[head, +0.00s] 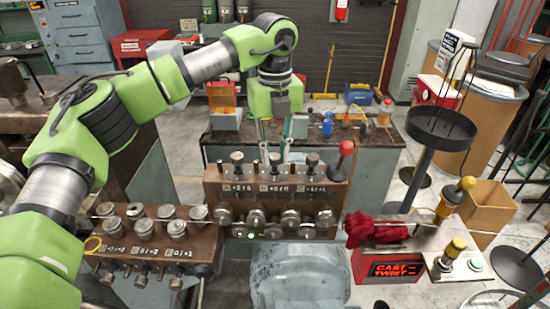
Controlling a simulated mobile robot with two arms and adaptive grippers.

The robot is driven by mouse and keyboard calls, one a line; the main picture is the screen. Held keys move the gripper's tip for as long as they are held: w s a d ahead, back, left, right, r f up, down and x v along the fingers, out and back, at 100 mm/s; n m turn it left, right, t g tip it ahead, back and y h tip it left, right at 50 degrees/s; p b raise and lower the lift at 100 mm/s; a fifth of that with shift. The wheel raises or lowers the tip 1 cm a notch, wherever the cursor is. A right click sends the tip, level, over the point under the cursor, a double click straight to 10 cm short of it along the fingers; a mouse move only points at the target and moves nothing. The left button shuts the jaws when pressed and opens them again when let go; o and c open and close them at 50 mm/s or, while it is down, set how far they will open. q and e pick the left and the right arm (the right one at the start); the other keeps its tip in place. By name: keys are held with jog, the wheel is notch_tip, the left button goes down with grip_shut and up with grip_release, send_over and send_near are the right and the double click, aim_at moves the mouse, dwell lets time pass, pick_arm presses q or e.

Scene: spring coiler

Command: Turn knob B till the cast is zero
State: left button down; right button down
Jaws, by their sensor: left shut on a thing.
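Small number plates sit below the knobs, and the middle plate (274,188) is too small to read surely. The readout box (396,269) at lower right shows red CAST and TWIST lines, each with a small mark after the word. My right gripper is out of view.
A red-ball lever (346,148) rises close to the right of knob C. A red cloth (374,230) lies on the readout box. A second knob block (150,240) is at lower left. A grey pan (299,275) is below the coiler. A black tray stand (440,128) stands right.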

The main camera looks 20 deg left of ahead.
pick_arm(q)
jog(key=m, duration=0.3)
jog(key=shift+b, duration=0.4)
jog(key=m, duration=0.3)
jog(key=shift+r+m+b, duration=0.1)
jog(key=shift+m+b, duration=0.2)
jog(key=m, duration=0.3)
jog(key=shift+m, duration=0.3)
jog(key=m, duration=0.3)
jog(key=shift+a+m, duration=0.1)
jog(key=shift+m, duration=0.2)
jog(key=m, duration=0.3)
jog(key=shift+w+r+m, duration=0.1)
jog(key=shift+m, duration=0.2)
jog(key=m, duration=0.3)
jog(key=shift+m, duration=0.3)
jog(key=m+p, duration=0.1)
jog(key=m, duration=0.2)
jog(key=shift+m, duration=0.3)
jog(key=shift+w+m, duration=0.1)
jog(key=shift+m, duration=1.5)
